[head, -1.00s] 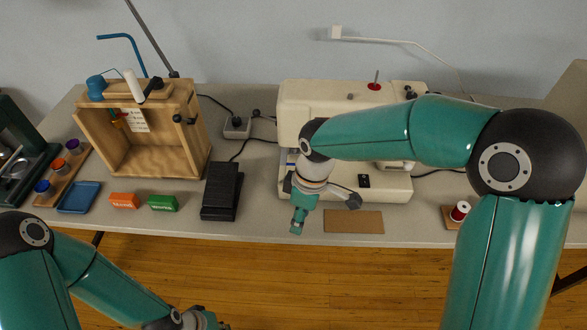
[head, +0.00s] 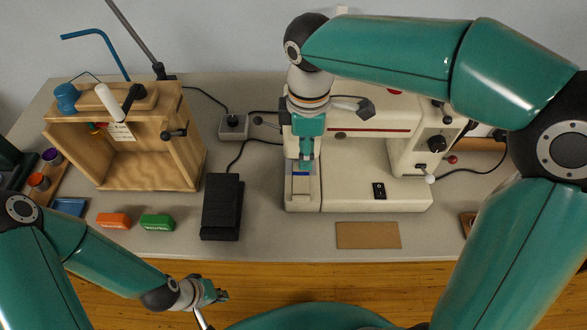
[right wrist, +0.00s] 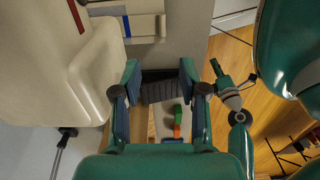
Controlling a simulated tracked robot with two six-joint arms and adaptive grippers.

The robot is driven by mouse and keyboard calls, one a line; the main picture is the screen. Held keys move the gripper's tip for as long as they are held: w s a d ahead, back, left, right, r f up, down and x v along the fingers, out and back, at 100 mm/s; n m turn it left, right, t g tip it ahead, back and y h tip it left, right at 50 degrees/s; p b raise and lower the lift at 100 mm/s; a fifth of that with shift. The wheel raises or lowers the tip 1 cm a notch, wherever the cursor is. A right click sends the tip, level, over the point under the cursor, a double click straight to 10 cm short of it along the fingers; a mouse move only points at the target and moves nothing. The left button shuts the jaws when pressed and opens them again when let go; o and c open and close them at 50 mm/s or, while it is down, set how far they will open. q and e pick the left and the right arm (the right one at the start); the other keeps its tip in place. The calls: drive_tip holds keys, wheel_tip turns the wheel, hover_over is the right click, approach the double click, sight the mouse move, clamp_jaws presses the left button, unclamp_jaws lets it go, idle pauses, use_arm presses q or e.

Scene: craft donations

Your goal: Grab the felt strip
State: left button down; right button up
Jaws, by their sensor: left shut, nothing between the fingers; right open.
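A narrow blue strip (head: 301,173), which may be the felt strip, lies on the left end of the sewing machine's bed. Blue also shows on the machine's bed at the top of the right wrist view (right wrist: 160,25). My right gripper (head: 305,158) points down just above that end of the bed and partly covers it. In the right wrist view it is open (right wrist: 160,75), with nothing between the fingers. My left gripper (head: 218,296) is shut and empty, low in front of the table's edge.
The white sewing machine (head: 350,190) fills the middle right. A black pedal (head: 221,205) stands left of it. A brown sheet (head: 368,235) lies in front. An orange block (head: 114,220), a green block (head: 157,222) and a wooden box (head: 190,140) are further left.

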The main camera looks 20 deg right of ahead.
hover_over(299, 197)
drive_tip(key=f, duration=0.7)
drive_tip(key=d+f, duration=0.1)
drive_tip(key=f, duration=0.2)
drive_tip(key=shift+w+f, duration=0.1)
drive_tip(key=shift+f, duration=0.05)
drive_tip(key=shift+a+f, duration=0.25)
drive_tip(key=shift+f, duration=1.3)
drive_tip(key=shift+a+f, duration=0.2)
drive_tip(key=shift+f, duration=1.35)
drive_tip(key=c, duration=0.6)
clamp_jaws()
